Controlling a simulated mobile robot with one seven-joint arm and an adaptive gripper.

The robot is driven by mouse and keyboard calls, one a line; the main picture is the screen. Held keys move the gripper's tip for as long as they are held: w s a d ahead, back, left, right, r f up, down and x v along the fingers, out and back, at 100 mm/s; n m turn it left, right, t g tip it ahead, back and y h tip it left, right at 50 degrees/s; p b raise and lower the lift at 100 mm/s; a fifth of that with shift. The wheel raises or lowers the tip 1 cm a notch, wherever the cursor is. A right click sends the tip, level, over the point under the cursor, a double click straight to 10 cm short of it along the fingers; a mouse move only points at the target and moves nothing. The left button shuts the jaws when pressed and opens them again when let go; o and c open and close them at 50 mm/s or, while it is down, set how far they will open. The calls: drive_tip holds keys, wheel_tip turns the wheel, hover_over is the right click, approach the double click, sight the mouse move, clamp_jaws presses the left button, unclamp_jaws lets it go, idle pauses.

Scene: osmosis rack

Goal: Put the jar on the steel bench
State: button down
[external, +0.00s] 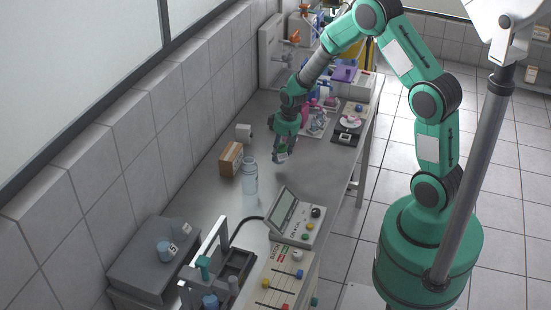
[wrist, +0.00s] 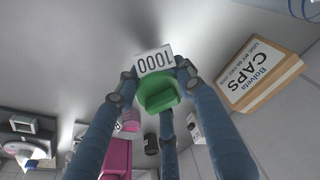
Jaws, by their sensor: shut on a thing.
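My gripper (external: 281,151) is shut on a small green thing with a white label reading "1000", which I take to be the jar (wrist: 160,95). The gripper's blue-grey fingers (wrist: 157,85) close around it in the wrist view. In the external view the fingers hide most of the jar (external: 283,156). It is over the middle of the steel bench (external: 213,192); I cannot tell whether it touches the top.
A brown caps box (external: 231,158), also in the wrist view (wrist: 262,75), and a clear bottle (external: 250,177) stand left of my gripper. A small white box (external: 244,131) is near the wall. A control unit (external: 297,217) stands nearer the camera.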

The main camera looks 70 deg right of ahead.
sight(280, 158)
drive_tip(key=shift+s+x, duration=0.2)
drive_tip(key=shift+x, duration=0.65)
drive_tip(key=shift+s+x, duration=0.15)
drive_tip(key=shift+x, duration=0.7)
drive_tip(key=shift+a+f+b, duration=0.1)
drive_tip(key=shift+a+b, duration=0.05)
drive_tip(key=shift+b, duration=0.15)
drive_tip(key=c, duration=1)
unclamp_jaws()
drive_tip(key=shift+c, duration=0.2)
drive_tip(key=p+v, duration=0.1)
drive_tip(key=v, duration=1)
drive_tip(key=shift+r, duration=0.35)
drive_tip(key=shift+r+p, duration=0.2)
drive_tip(key=shift+p, duration=0.1)
